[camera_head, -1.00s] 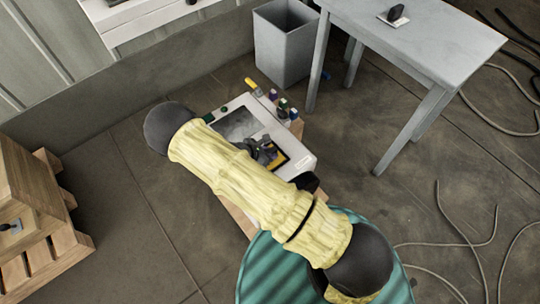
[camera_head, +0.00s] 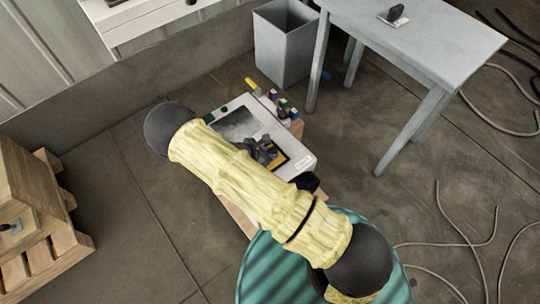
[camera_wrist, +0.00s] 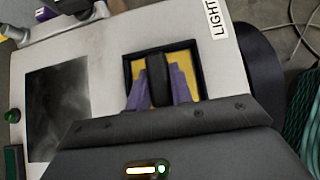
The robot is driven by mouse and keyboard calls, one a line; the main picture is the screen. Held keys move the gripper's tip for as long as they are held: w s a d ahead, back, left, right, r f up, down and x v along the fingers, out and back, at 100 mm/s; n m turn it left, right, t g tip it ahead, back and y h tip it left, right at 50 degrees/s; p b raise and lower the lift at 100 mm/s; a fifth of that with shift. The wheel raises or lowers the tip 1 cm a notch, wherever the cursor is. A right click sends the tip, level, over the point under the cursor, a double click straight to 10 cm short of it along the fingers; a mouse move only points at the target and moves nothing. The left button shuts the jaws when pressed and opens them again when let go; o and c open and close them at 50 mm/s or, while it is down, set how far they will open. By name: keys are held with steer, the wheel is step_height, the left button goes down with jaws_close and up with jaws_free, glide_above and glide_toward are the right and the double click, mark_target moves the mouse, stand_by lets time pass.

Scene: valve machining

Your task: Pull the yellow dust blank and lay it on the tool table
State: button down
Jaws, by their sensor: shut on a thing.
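The yellow dust blank (camera_wrist: 206,77) is a flat yellow plate with an upright black handle (camera_wrist: 158,80). It sits in a black-rimmed square opening in a pale machine panel; it also shows in the head view (camera_head: 277,161), partly hidden by my gripper (camera_head: 267,153). In the wrist view, the purple fingers of my gripper (camera_wrist: 159,92) are on both sides of the handle and shut on it. The blank looks level in the opening; whether it is raised cannot be told. A grey table (camera_head: 430,45), apparently the tool table, stands at the upper right.
A small dark object on a white plate (camera_head: 396,18) lies on the table's far-left part; the rest of its top is clear. A grey bin (camera_head: 283,50) stands left of the table. Cables lie on the floor.

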mark_target(275, 148)
steer(key=shift+r, duration=0.1)
steer(key=shift+r+p, duration=1.6)
steer(key=shift+r, duration=0.05)
